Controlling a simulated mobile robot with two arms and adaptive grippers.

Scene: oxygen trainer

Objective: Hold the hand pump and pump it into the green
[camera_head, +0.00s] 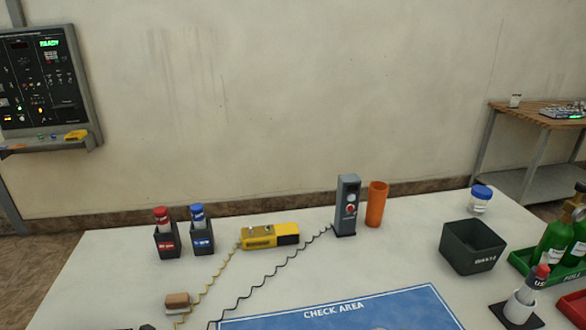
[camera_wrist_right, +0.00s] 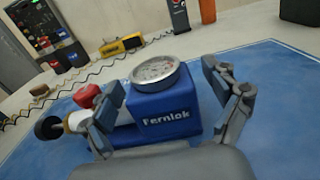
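The hand pump (camera_wrist_right: 165,115) is a blue block marked "Fernlok" with a round dial gauge (camera_wrist_right: 155,71) on top. A red part (camera_wrist_right: 88,95) and a black knob (camera_wrist_right: 48,127) stick out at its left. It rests on the blue mat. My right gripper (camera_wrist_right: 165,88) is open, with one finger on each side of the pump body; the fingers look apart from it. The gauge's needle and green zone are too small to read. My left gripper is in neither view. In the head view, the pump is almost wholly below the lower edge.
The blue "CHECK AREA" mat (camera_head: 340,311) lies on the white table (camera_head: 120,270). Behind it stand a yellow device (camera_head: 270,236) with coiled cords, a grey meter (camera_head: 347,205), an orange cup (camera_head: 376,204) and a dark bin (camera_head: 472,247). Green bottles (camera_head: 553,243) stand at right.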

